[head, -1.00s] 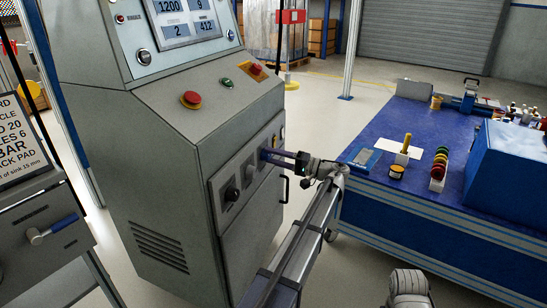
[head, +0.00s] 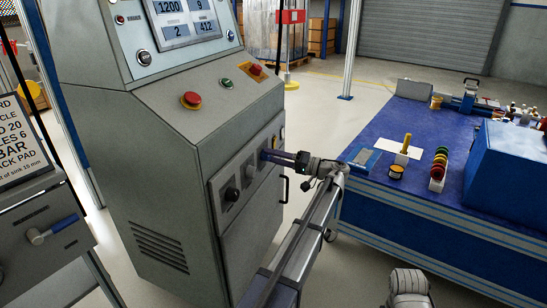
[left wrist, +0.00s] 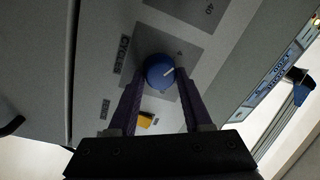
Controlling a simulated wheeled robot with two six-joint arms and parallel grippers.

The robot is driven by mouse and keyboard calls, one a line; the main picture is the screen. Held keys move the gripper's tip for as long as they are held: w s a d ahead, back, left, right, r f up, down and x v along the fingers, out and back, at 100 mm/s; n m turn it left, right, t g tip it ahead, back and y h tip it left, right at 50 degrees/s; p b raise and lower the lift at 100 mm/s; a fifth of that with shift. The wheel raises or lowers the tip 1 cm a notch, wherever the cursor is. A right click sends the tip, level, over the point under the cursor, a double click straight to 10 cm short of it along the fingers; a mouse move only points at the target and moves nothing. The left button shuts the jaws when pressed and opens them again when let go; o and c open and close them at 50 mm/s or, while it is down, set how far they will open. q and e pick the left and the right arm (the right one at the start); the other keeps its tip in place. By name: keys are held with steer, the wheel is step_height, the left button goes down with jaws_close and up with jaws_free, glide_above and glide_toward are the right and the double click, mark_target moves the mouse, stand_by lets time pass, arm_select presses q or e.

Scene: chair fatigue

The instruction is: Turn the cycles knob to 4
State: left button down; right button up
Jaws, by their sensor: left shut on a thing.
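The cycles knob (left wrist: 158,72) is blue with a white pointer line and sits on a grey plate (left wrist: 187,84) lettered CYCLES. In the left wrist view its pointer slants to the upper right; a small mark on the plate lies above and right of it, too small to read surely. My left gripper (left wrist: 157,84) has its two dark purple fingers on either side of the knob, shut on it. In the head view the left gripper (head: 270,155) reaches the cabinet's front panel from the right, and the knob is mostly hidden. My right gripper is not seen.
A black knob (head: 232,194) and a grey knob (head: 250,173) sit lower left on the same panel. A blue workbench (head: 420,200) with tools stands to the right.

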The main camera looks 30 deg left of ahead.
arm_select(q)
steer(key=shift+c, duration=1.7)
jaws_free()
steer(key=w+d, duration=0.1)
steer(key=d, duration=0.6)
steer(key=shift+w+d+f+b, duration=0.15)
steer(key=shift+d+f+b, duration=0.15)
steer(key=shift+d, duration=0.1)
